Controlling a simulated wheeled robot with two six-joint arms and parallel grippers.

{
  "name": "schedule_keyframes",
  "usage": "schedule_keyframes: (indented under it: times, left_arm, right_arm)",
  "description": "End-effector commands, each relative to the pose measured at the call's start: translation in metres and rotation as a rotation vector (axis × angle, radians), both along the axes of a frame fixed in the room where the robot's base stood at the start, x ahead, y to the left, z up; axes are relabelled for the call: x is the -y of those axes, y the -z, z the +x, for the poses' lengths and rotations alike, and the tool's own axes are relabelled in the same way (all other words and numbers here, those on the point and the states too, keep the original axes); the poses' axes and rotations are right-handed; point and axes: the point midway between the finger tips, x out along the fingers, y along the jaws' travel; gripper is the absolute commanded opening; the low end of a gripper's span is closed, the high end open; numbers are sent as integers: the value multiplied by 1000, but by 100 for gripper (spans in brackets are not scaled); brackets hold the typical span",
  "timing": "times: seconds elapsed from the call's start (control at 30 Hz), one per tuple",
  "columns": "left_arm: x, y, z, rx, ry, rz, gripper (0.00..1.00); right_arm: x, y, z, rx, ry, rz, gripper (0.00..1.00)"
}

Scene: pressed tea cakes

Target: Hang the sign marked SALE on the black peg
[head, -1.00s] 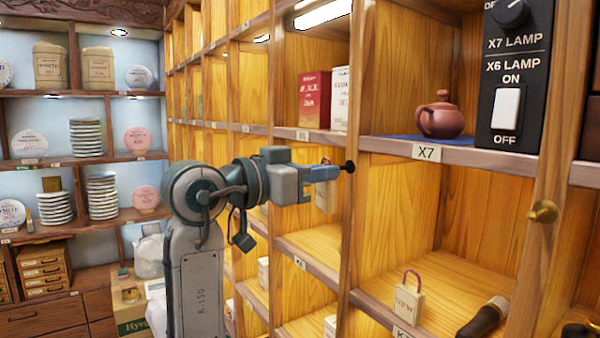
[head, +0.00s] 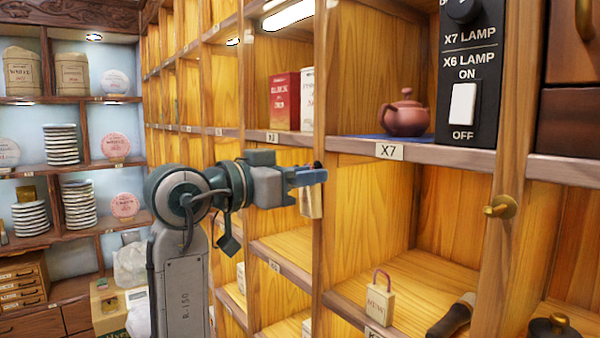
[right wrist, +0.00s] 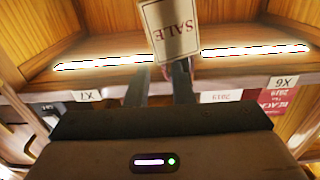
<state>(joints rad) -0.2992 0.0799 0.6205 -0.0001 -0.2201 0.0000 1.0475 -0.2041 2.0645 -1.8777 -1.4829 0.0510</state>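The SALE sign (right wrist: 168,30), a cream tag with red letters, shows upside down beyond my right fingertips in the right wrist view. In the head view the sign (head: 312,205) hangs just below my right gripper (head: 310,177). The fingers sit at its top end, at the loop, and appear shut on it; the loop is mostly hidden. The black peg (head: 318,164) shows as a small dark end on the post, right behind the fingertips. I cannot tell whether the loop is around the peg or beside it. My left gripper is not in view.
A brass peg (head: 500,207) stands on the post to the right. Another tag with a pink loop (head: 379,300) stands in the lower cubby beside a dark-handled tool (head: 452,316). A clay teapot (head: 404,115) and a lamp switch panel (head: 468,75) are above.

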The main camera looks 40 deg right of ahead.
Motion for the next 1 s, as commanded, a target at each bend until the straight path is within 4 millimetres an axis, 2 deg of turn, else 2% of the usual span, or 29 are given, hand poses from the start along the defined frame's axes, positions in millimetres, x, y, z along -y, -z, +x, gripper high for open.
schedule_keyframes:
  times: [0.67,0.7,0.73,0.83,1.0]
  left_arm:
    - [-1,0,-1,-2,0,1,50]
    - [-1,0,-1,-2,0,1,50]
    - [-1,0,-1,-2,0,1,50]
    - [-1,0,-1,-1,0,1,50]
    - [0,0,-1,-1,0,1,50]
  right_arm:
    - [0,-2,3,-5,-5,-5,30]
    - [0,-2,3,-5,-5,-5,23]
    - [0,-2,3,-5,-5,-5,28]
    - [0,-2,3,-5,-5,-5,33]
    - [0,-2,3,-5,-6,-6,36]
